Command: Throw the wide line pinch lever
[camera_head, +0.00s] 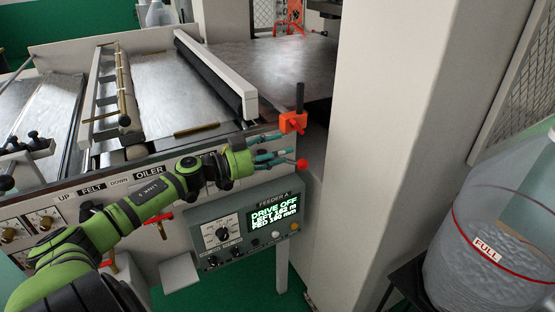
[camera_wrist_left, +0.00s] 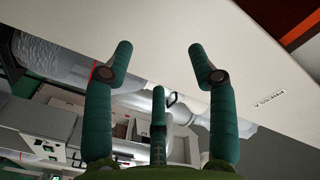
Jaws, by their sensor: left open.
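My left gripper (camera_head: 285,147) reaches in from the left along the front of the machine. Its teal fingers are spread and empty; they also show apart in the left wrist view (camera_wrist_left: 162,62). Beside the fingertips in the head view is a red ball knob (camera_head: 302,164); I cannot tell whether they touch. Just above the fingers is an orange bracket (camera_head: 292,123) with an upright black handle (camera_head: 299,97). My arm covers part of the front panel's lettering, so I cannot tell which lever is the wide line pinch lever. My right gripper is not in view.
A feeder control box (camera_head: 250,226) with a lit "DRIVE OFF" display hangs below the gripper. A cream column (camera_head: 395,140) stands close to its right. Red-handled levers (camera_head: 160,219) sit on the panel. A clear tub (camera_head: 495,245) marked "FULL" is at the right.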

